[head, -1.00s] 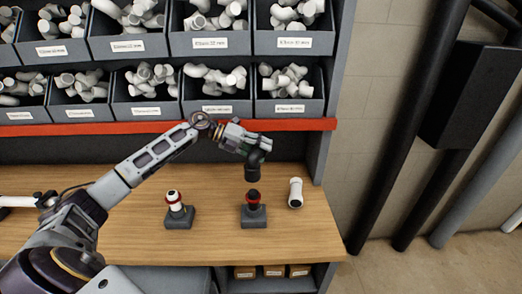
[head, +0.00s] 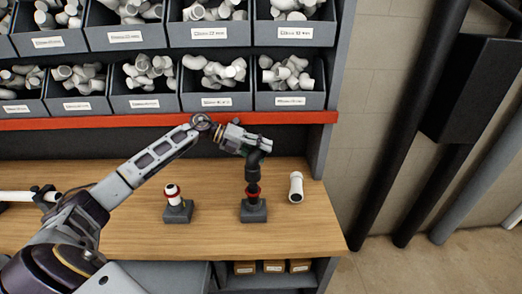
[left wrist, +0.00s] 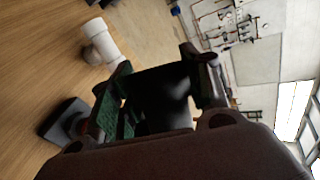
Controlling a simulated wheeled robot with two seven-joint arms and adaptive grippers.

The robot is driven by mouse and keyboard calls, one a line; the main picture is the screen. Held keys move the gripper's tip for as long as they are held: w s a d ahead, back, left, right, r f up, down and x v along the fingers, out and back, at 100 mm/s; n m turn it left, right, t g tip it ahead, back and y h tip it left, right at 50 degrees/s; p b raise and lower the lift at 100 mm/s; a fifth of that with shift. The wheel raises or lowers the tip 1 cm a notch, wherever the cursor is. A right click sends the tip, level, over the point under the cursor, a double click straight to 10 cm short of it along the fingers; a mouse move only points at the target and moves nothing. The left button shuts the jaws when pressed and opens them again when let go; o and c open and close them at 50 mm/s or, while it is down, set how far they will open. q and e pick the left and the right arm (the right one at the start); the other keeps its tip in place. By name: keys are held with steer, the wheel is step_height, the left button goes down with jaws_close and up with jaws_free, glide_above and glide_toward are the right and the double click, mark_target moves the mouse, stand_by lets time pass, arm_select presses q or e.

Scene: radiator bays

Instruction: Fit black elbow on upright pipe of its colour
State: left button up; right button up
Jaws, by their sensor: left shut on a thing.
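My left gripper (head: 260,145) is shut on the black elbow (head: 254,163), which also fills the space between the fingers in the left wrist view (left wrist: 165,95). The elbow's lower end points down and meets the black upright pipe in the head view. A red ring (head: 253,192) shows just below that end, above the pipe's dark grey base (head: 254,212). The pipe's top is hidden, and I cannot tell how deep it sits in the elbow. A white upright pipe (head: 172,193) with a red ring stands on another grey base to the left. My right gripper is not in view.
A white fitting (head: 296,187) stands on the wooden bench (head: 220,235) to the right; it also shows in the left wrist view (left wrist: 100,42). Bins of white fittings (head: 210,103) sit above a red shelf edge (head: 100,126). A white bar (head: 15,197) lies at the far left.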

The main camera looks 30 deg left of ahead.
arm_select(q)
steer(key=shift+f+b, duration=1.55)
steer(key=shift+f, duration=1.1)
steer(key=o, duration=1.1)
steer(key=shift+v, duration=5.95)
steer(key=shift+a+f, duration=0.1)
steer(key=shift+s+f, duration=0.1)
